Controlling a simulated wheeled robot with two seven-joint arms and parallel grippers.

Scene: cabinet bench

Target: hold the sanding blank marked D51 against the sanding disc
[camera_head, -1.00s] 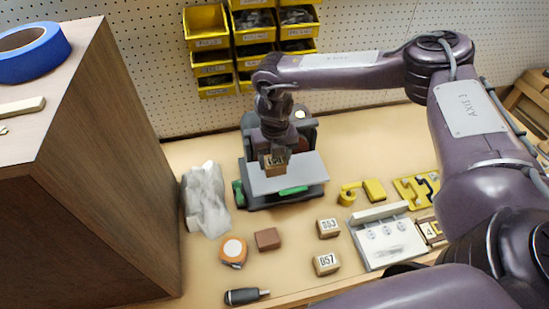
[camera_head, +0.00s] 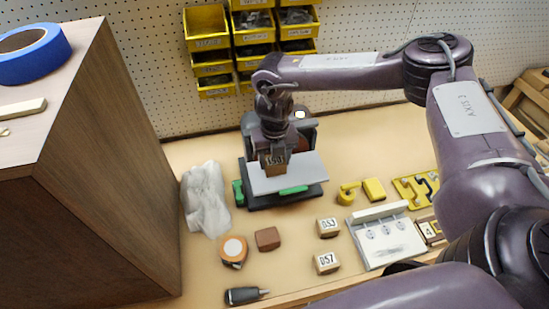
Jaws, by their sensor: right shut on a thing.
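My right gripper (camera_head: 274,150) is shut on a small wooden blank (camera_head: 275,165) with a dark marking on its face. The marking looks like D51 but is too small to read surely. The blank is at the grey table (camera_head: 302,172) of the sander (camera_head: 306,126), in front of the machine's upright part. The sanding disc is mostly hidden behind my gripper and wrist, so I cannot tell whether the blank touches it. Two other blanks, marked D53 (camera_head: 328,227) and D57 (camera_head: 326,263), stand on the bench. My left gripper is not in view.
A crumpled translucent bag (camera_head: 205,200) lies left of the sander. Yellow pieces (camera_head: 374,189) and a white panel (camera_head: 388,240) are at right. A wooden cabinet (camera_head: 110,190) stands at left.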

